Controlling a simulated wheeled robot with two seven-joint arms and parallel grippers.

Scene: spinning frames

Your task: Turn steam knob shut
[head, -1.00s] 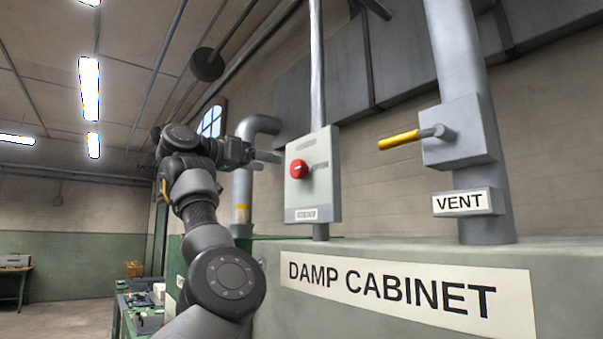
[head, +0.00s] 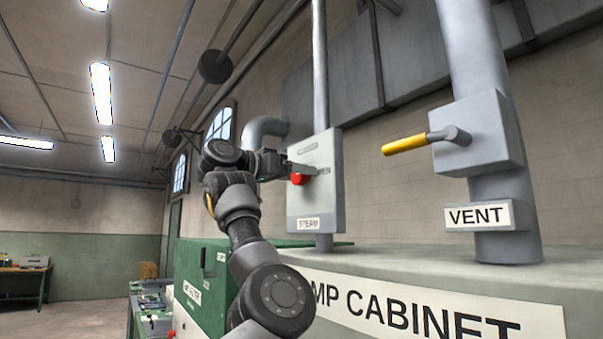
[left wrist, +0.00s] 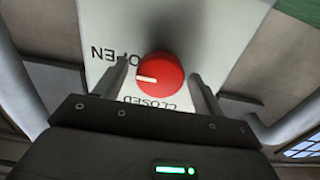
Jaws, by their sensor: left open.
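The red steam knob (head: 297,179) is on the grey box (head: 316,208) labelled STEAM. My left gripper (head: 304,170) is in front of the box at the knob, hiding part of it. In the left wrist view the knob (left wrist: 160,80) shows between the two open fingers (left wrist: 160,82), with a gap on at least the left side; whether the right finger touches it I cannot tell. Its white mark points left, toward the word OPEN (left wrist: 108,62). The word CLOSED (left wrist: 150,103) is partly hidden below the knob. My right gripper is not in view.
A vent valve with a yellow handle (head: 405,145) juts out at the right, above the VENT label (head: 479,216). The damp cabinet (head: 400,266) spans the lower right. A vertical pipe (head: 320,70) rises from the steam box. A green box (head: 205,275) stands at the left.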

